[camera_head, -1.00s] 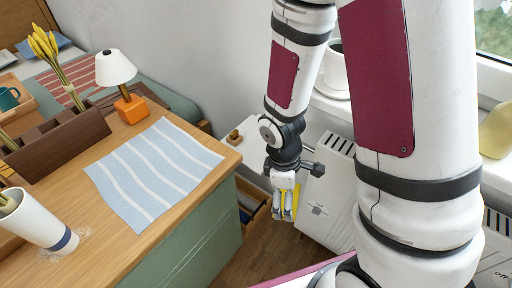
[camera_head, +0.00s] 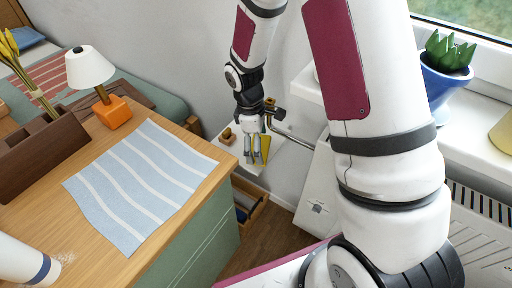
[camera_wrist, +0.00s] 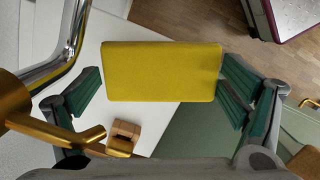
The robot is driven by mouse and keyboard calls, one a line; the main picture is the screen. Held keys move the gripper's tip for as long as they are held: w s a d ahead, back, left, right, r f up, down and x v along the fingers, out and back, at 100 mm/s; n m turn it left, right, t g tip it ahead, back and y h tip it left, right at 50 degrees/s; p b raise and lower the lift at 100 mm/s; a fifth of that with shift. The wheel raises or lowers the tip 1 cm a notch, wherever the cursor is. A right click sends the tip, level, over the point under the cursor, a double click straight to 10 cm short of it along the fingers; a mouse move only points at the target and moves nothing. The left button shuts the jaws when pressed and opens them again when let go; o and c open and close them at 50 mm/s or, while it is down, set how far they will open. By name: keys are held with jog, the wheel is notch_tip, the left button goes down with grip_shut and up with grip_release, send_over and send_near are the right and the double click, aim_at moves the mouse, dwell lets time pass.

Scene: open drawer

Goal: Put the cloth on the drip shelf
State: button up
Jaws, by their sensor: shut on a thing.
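My gripper (camera_head: 257,160) is shut on a yellow cloth (camera_wrist: 162,71), which looks like a flat folded pad between the dark green finger pads in the wrist view. In the head view the yellow cloth (camera_head: 265,148) shows as a small patch at the fingers. It is over or just in front of a white surface (camera_head: 224,157), which may be the drip shelf; the wrist view also shows a white surface (camera_wrist: 120,122) beneath the cloth. Whether they touch, I cannot tell.
A small wooden item (camera_wrist: 125,132) sits on the white surface. A chrome pipe (camera_wrist: 62,60) and a brass fitting (camera_wrist: 25,122) are close on the left. An open drawer (camera_head: 250,205) is below. A wooden dresser top with a striped cloth (camera_head: 140,185) is at left; a window sill is at right.

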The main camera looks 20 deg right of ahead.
jog(key=shift+w, duration=0.9)
jog(key=shift+w+f+b, duration=0.1)
jog(key=shift+f+b, duration=0.6)
jog(key=shift+f, duration=1.1)
jog(key=shift+f, duration=0.2)
jog(key=o, duration=0.8)
jog(key=shift+c, duration=0.2)
jog(key=shift+r, duration=0.1)
notch_tip(320, 180, up, 12)
jog(key=a+p, duration=0.1)
jog(key=p, duration=0.2)
jog(key=shift+w+a, duration=0.25)
jog(key=shift+w, duration=0.2)
